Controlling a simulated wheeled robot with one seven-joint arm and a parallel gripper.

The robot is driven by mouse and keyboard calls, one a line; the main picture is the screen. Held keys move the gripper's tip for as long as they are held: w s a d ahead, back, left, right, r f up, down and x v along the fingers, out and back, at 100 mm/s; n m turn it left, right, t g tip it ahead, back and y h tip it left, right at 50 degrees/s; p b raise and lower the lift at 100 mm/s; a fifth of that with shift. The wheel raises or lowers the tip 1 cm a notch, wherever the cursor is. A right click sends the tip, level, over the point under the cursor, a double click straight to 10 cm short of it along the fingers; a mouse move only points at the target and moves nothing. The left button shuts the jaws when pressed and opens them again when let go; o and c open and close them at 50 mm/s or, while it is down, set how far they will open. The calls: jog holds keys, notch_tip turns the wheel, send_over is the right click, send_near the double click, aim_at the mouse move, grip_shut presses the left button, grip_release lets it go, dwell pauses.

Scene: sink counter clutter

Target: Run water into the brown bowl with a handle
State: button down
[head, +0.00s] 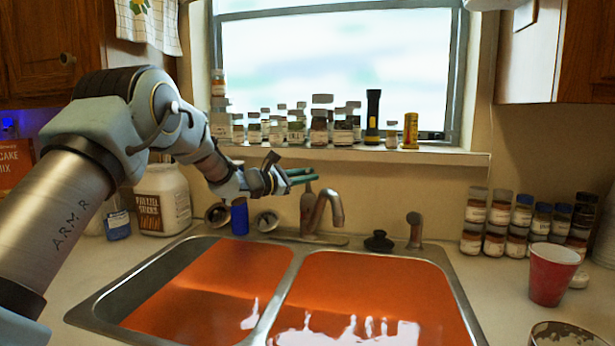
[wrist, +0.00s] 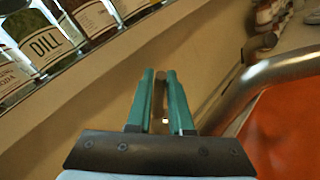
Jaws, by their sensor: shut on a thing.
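My gripper (head: 314,175) reaches over the back of the sink, beside the faucet (head: 328,208). In the wrist view its two green fingers (wrist: 160,74) are close together with a thin brownish piece (wrist: 158,100) between them. This appears to be the faucet's upright handle (head: 306,205), just left of the spout. The spout curves over the sink (head: 272,300); I see no water stream. A bowl (head: 568,334) is cut off at the lower right; its handle is not visible, and I cannot tell whether it is the brown one.
Spice jars, a flashlight (head: 373,117) and a yellow can (head: 410,131) line the windowsill. A black stopper (head: 379,241) and a sprayer (head: 414,230) stand right of the faucet. A red cup (head: 552,274) and stacked jars (head: 494,222) are at right. A white jar (head: 163,200) stands left.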

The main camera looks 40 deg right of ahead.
jog(key=shift+w, duration=0.1)
dwell(0.4)
jog(key=shift+w+d+r+n+y, duration=0.2)
jog(key=shift+r+n+y, duration=0.1)
jog(key=shift+n, duration=0.1)
jog(key=shift+w+d+y, duration=0.15)
jog(key=shift+d+y, duration=0.1)
jog(key=shift+y, duration=0.05)
jog(key=c, duration=0.8)
grip_release()
jog(key=shift+a, duration=0.1)
jog(key=shift+w+a+r+b, duration=0.2)
jog(key=shift+a+b, duration=0.45)
jog(key=shift+a, duration=1.1)
jog(key=shift+w+a+r+b, duration=0.15)
jog(key=shift+a+b, duration=0.55)
jog(key=shift+a, duration=1.1)
jog(key=shift+w+a+r+b, duration=0.2)
jog(key=shift+a+b, duration=0.45)
jog(key=shift+a, duration=1.1)
